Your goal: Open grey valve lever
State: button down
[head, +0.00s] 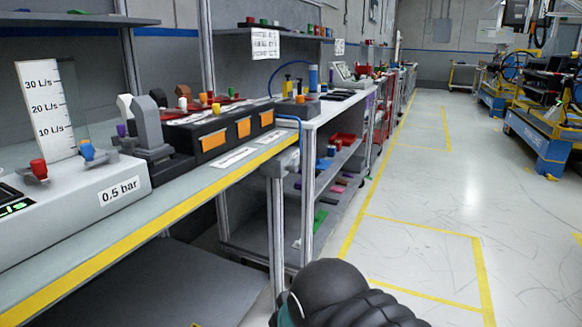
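A dark grey lever (148,122) stands close to upright on a grey mount at the right end of the module on the bench. A white lever top (125,105) shows just behind and left of it, partly hidden. The module is a light grey box (85,212) with a "0.5 bar" label, a red knob (39,168) and a blue knob (88,150). A flow scale (46,108) marked 10 to 30 L/s stands behind the knobs. My gripper is not in view; only a dark, ribbed part at the bottom centre shows, likely my arm.
The workbench has a yellow front edge (150,225). Right of the lever is a black unit (205,142) with orange panels. Further back, a shelf rack (335,150) holds small parts. The floor on the right is open, with blue carts (545,140) beyond.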

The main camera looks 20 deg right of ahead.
aim_at(292, 167)
jog(key=u, duration=1.45)
jog(key=k, duration=1.15)
jog(key=z, duration=1.9)
jog(key=i, duration=0.5)
jog(key=u, duration=0.05)
